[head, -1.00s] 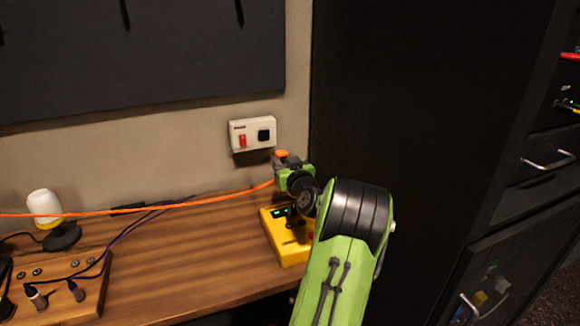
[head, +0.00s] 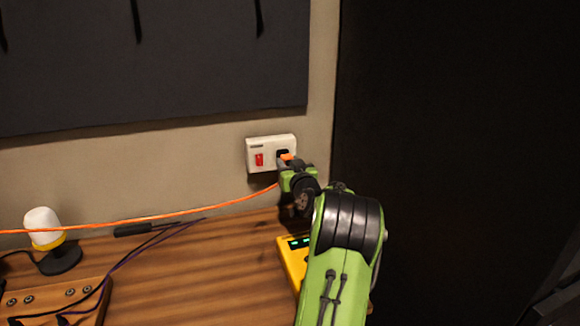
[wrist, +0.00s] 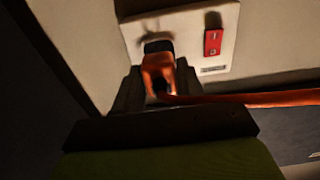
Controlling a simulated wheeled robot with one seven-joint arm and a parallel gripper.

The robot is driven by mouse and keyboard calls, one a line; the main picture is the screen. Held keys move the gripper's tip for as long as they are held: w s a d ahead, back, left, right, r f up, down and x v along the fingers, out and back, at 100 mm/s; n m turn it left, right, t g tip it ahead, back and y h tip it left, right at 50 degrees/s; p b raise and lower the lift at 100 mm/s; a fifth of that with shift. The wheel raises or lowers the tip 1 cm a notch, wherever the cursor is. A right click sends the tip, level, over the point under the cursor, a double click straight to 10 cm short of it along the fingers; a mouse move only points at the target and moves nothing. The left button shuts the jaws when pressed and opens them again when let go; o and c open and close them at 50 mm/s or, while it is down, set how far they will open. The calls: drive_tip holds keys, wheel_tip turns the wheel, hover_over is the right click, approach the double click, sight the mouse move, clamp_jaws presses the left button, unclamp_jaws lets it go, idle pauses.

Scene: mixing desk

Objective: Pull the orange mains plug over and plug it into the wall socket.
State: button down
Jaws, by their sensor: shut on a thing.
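The orange mains plug (head: 286,156) is held in my gripper (head: 285,164), right at the white wall socket (head: 258,144). In the wrist view the plug (wrist: 158,72) sits between the dark fingers of my gripper (wrist: 157,88), which are shut on it. Its front end meets the black outlet (wrist: 158,46) of the socket plate (wrist: 190,27); I cannot tell how deep it is in. A red switch (head: 259,160) is beside the outlet. The orange cable (head: 150,219) runs from the plug leftward above the desk.
A yellow device (head: 291,262) stands on the wooden desk (head: 215,255) below my arm. A white-topped lamp-like object (head: 43,226) and dark cables are at the left. A tall black cabinet (head: 450,150) stands close on the right.

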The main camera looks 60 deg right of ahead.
drive_tip(key=shift+x, duration=0.9)
drive_tip(key=shift+b, duration=0.9)
idle(1.3)
drive_tip(key=shift+w+d+p, duration=0.35)
drive_tip(key=shift+w+d, duration=0.05)
drive_tip(key=shift+w, duration=0.05)
idle(0.5)
drive_tip(key=c, duration=0.6)
unclamp_jaws()
drive_tip(key=shift+o, duration=0.2)
